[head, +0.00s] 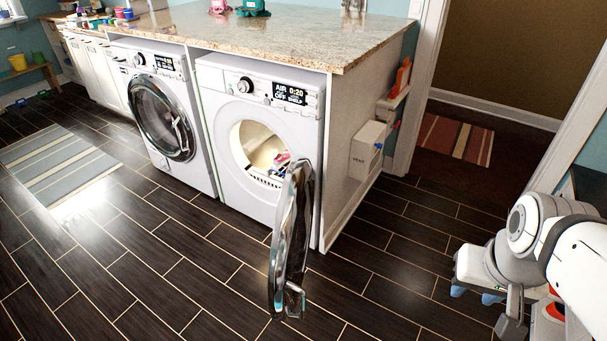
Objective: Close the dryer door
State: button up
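The right-hand white machine, the dryer (258,95), stands under the granite counter with its round opening (258,150) uncovered. Small colourful items (280,162) show inside the drum. My white arm enters at the right edge, well right of the door and not touching it.
A washer (160,110) with its round door shut stands left of the dryer. A white box (368,148) and a small shelf (393,98) are on the counter's end panel. Dark floor is clear in front. A striped rug (62,165) lies left, a doorway right.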

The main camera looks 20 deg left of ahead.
aim_at(294, 214)
jog(key=u, duration=1.1)
jog(key=k, duration=0.5)
jog(key=z, duration=0.3)
jog(key=i, duration=0.75)
jog(key=u, duration=0.05)
